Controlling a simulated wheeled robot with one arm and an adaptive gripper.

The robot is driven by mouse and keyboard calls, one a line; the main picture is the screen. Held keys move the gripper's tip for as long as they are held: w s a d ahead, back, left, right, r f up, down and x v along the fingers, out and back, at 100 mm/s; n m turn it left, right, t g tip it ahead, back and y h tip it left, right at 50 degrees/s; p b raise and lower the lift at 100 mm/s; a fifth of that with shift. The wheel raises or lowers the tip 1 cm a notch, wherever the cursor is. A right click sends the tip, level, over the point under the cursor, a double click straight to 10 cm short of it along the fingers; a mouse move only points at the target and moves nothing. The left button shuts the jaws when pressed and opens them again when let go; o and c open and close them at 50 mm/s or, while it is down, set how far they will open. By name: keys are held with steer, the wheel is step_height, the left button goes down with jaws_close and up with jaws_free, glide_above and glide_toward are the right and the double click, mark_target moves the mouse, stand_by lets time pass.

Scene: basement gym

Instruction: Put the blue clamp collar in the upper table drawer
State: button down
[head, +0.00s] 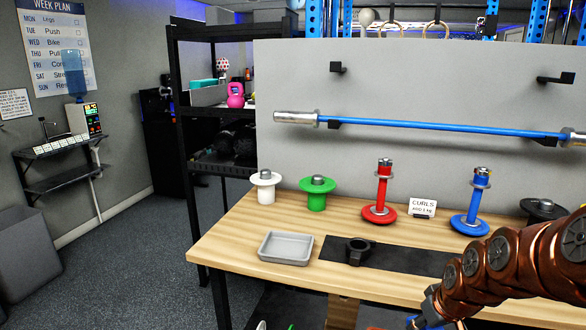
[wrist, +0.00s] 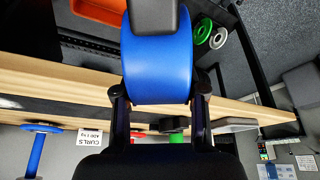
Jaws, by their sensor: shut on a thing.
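In the wrist view, my gripper (wrist: 160,101) is shut on the blue clamp collar (wrist: 160,62), one dark finger on each side of it. The collar is a broad blue ring with a black block at its top in the picture. It is held out in front of the table (wrist: 72,88), whose wooden edge passes behind it. In the head view, my arm comes in at the lower right, and the gripper is largely cut off at the bottom edge. A wooden part (head: 343,310) shows below the tabletop; I cannot tell whether it belongs to the upper drawer.
On the table (head: 222,238) are a grey tray (head: 286,248), a black collar (head: 358,250) on a dark mat (head: 405,259), and white (head: 265,187), green (head: 317,193), red (head: 381,195) and blue (head: 470,207) weight stands. An orange tray (wrist: 100,9) lies lower down.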

steer(key=w+a+f+m, duration=0.1)
steer(key=w+a+f, duration=0.2)
steer(key=a, duration=0.3)
steer(key=w+a+f, duration=0.3)
steer(key=w+a, duration=0.3)
steer(key=a, duration=0.1)
steer(key=shift+a+f+m+h, duration=0.2)
steer(key=shift+f+m+h, duration=0.1)
steer(key=shift+f+m, duration=0.1)
steer(key=shift+w, duration=0.15)
step_height(320, 180, up, 4)
steer(key=p, duration=0.4)
